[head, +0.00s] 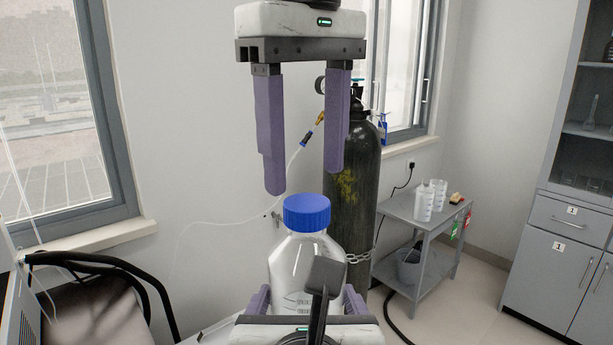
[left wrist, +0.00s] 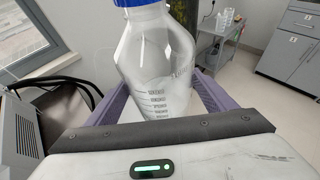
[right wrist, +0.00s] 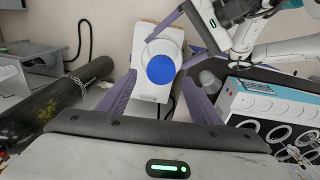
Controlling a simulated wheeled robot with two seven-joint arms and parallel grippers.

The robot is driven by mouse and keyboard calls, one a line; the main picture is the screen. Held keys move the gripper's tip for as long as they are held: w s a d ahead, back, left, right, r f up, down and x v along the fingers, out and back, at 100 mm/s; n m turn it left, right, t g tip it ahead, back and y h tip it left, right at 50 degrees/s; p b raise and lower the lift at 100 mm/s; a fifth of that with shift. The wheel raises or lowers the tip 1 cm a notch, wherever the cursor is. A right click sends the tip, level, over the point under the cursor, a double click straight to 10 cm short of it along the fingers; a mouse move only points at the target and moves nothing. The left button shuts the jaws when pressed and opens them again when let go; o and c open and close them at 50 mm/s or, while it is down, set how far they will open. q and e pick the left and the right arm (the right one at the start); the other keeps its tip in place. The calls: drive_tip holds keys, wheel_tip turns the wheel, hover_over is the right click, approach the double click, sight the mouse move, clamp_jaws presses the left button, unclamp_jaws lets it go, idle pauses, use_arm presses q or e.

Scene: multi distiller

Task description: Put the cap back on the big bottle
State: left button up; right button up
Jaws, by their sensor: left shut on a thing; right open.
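The big bottle (head: 297,262) is clear, with printed volume marks, and stands upright in the lower middle of the head view. The blue cap (head: 307,212) sits on the bottle's top and looks level; whether it is threaded cannot be seen. My left gripper (head: 306,300) is shut on the bottle's body, which also fills the left wrist view (left wrist: 158,70). My right gripper (head: 305,180) is open and empty, its fingers pointing down just above the cap. In the right wrist view the cap (right wrist: 160,70) shows between the spread fingers.
A dark gas cylinder (head: 350,190) stands behind the bottle. A grey side table (head: 425,215) with white containers is behind to the right, beside a grey cabinet (head: 560,220). A black-armed chair (head: 90,310) is at the lower left. A white-and-teal device (right wrist: 265,100) shows in the right wrist view.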

drive_tip(key=shift+r, duration=0.15)
drive_tip(key=o, duration=0.6)
drive_tip(key=shift+c, duration=0.2)
